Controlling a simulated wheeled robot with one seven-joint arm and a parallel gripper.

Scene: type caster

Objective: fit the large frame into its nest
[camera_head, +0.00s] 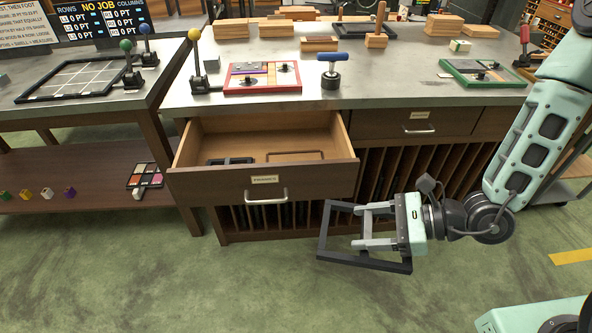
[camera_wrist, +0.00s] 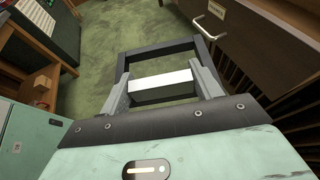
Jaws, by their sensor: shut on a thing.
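My gripper (camera_head: 358,226) is shut on a dark rectangular frame (camera_head: 362,263), held in front of the cabinet, right of and lower than the open drawer's front. The frame surrounds the fingers. In the wrist view its dark far bar (camera_wrist: 155,55) lies beyond the fingertips; a bright pale bar spans between the fingers. The open wooden drawer (camera_head: 262,186) holds a dark small tray-like piece (camera_head: 230,160) and a thin rectangular outline (camera_head: 295,155) on its floor. I cannot tell for certain which place is the large frame's nest.
The grey worktop (camera_head: 405,85) above carries a red-edged board (camera_head: 262,78), a blue-handled tool (camera_head: 331,72), a green-edged board (camera_head: 482,73) and wooden blocks. A closed drawer (camera_head: 420,122) is right of the open one. Vertical slots fill the cabinet below. The green floor in front is clear.

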